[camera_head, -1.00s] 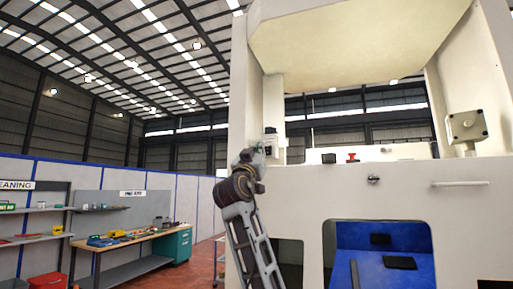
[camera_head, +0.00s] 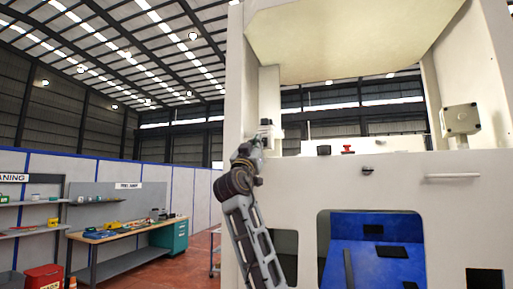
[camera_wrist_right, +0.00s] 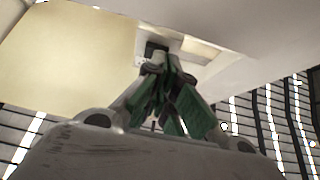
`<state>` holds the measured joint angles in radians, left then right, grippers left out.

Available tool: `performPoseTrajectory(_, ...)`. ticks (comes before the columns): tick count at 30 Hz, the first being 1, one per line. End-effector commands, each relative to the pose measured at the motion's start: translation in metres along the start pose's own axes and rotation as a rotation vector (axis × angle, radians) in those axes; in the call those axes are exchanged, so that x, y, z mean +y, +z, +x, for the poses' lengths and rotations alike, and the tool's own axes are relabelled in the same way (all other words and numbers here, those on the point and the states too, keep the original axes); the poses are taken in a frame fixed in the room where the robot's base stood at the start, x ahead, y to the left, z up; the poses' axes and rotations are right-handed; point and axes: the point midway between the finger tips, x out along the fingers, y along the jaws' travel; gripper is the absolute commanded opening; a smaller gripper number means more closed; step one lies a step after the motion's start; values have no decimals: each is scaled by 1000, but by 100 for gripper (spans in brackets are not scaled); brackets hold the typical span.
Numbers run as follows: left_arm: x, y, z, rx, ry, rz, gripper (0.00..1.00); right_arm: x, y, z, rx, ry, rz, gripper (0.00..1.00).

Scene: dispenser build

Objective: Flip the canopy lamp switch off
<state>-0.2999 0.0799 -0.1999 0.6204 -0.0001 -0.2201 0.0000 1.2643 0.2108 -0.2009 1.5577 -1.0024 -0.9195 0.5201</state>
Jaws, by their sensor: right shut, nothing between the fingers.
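My right gripper (camera_head: 266,136) is raised at the left post (camera_head: 244,80) of the cream machine, below the canopy (camera_head: 350,42). In the right wrist view its green-padded fingers (camera_wrist_right: 163,68) are shut and empty. The fingertips are at or very near a pale fitting with a dark square opening (camera_wrist_right: 153,47), probably the lamp switch. The fingers partly cover it, so I cannot tell the switch position or whether they touch. The canopy underside looks lit a warm yellow. My left gripper is not in view.
A grey box (camera_head: 460,120) is on the right post. A red button (camera_head: 347,149) and a black part (camera_head: 323,150) stand on the machine's ledge. Below is a blue-lined opening (camera_head: 372,225). A workbench (camera_head: 125,232) stands far left, with open red floor before the machine.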

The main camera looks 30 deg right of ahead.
Motion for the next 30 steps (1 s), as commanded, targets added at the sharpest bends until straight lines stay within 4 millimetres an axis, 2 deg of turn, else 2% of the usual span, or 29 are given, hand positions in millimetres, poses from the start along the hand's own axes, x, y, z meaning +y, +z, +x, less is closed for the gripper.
performPoseTrajectory(1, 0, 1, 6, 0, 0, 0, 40, 1, 4, -1, 11, 2, -1, 0)
performPoseTrajectory(26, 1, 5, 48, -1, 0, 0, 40, -1, 15, 0, 176, -8, -1, 0)
performPoseTrajectory(30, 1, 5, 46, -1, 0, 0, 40, -1, 14, 2, 175, -7, -2, 0)
